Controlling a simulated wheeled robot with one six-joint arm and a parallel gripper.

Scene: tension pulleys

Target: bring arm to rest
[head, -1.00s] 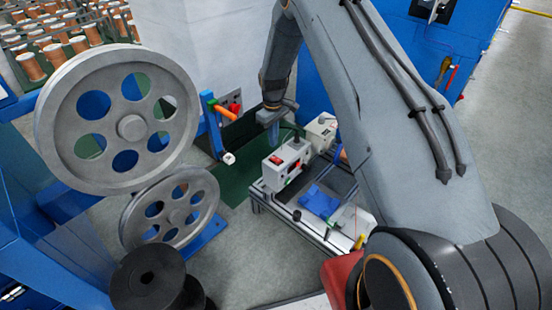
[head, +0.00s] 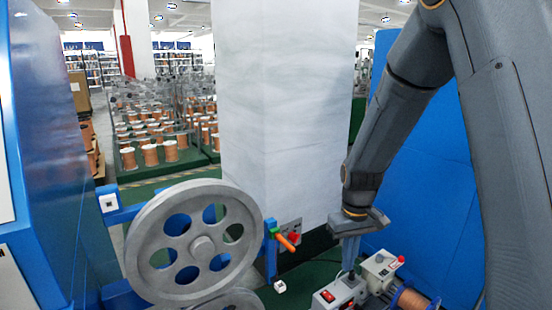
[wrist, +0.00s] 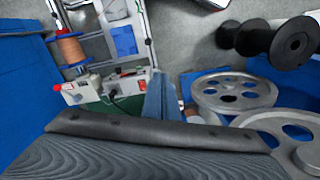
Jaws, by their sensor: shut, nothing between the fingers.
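My grey arm comes in from the upper right of the head view and bends down to my gripper (head: 349,256). The gripper points down with its blue-grey fingers shut and nothing between them. It hangs just behind or above the white control boxes; the exact gap cannot be told. In the wrist view the gripper (wrist: 158,98) shows as blue-grey fingers above the dark edge of my wrist. A large grey pulley wheel (head: 201,245) with round holes stands to the gripper's left. It also shows in the wrist view, where two grey wheels (wrist: 235,92) are on the right.
A white box with a red switch (head: 335,294) and a copper spool (head: 410,299) are below the gripper. An orange-handled lever (head: 286,242) is left of it. A white pillar (head: 285,120) and a blue panel (head: 425,170) stand behind. A black spool (wrist: 290,42) shows in the wrist view.

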